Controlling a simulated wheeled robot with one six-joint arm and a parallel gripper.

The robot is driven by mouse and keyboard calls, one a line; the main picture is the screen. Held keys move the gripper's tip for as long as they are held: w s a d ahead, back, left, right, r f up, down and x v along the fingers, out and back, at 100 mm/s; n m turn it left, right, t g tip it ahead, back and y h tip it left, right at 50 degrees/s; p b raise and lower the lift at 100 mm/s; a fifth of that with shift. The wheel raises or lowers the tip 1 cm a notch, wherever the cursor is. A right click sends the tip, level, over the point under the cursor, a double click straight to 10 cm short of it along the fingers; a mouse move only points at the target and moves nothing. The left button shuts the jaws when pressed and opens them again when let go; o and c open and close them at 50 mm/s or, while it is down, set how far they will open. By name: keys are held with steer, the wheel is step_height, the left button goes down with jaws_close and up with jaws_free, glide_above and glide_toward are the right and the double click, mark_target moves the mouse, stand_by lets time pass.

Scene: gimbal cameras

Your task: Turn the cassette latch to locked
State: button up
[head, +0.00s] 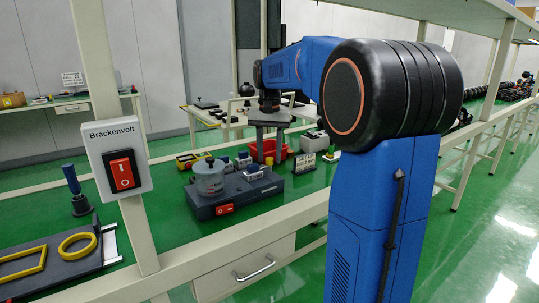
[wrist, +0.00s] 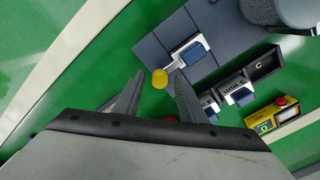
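In the wrist view a yellow round knob (wrist: 160,79) sits at the end of a short grey lever, which looks like the latch. The lever reaches a blue cassette (wrist: 195,53) in a pale frame on a dark grey base (wrist: 150,40). My gripper (wrist: 159,74) is open, with one finger on each side of the knob in the picture. I cannot tell whether the fingers are down at its height or touch it.
A red bin (head: 262,150) is behind. A post with a Brackenvolt switch (head: 121,170) stands at left.

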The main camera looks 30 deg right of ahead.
mark_target(269, 158)
stand_by(0.3)
step_height(269, 158, up, 17)
steer(key=shift+r, duration=0.2)
stand_by(0.4)
stand_by(0.5)
steer(key=s+a+f+n+t, duration=0.1)
steer(key=s+a+f+n, duration=0.2)
steer(key=s+f, duration=0.7)
steer(key=s+a+f+n+t, duration=0.2)
steer(key=s+a+f+n, duration=0.1)
steer(key=s+a+f, duration=0.4)
steer(key=s+a+f+n+t, duration=0.1)
steer(key=s+a+f, duration=0.4)
steer(key=s+f, duration=0.8)
steer(key=shift+a+f+n+t, duration=0.4)
steer(key=shift+f+n, duration=0.15)
steer(key=shift+n, duration=0.35)
steer(key=shift+s, duration=0.1)
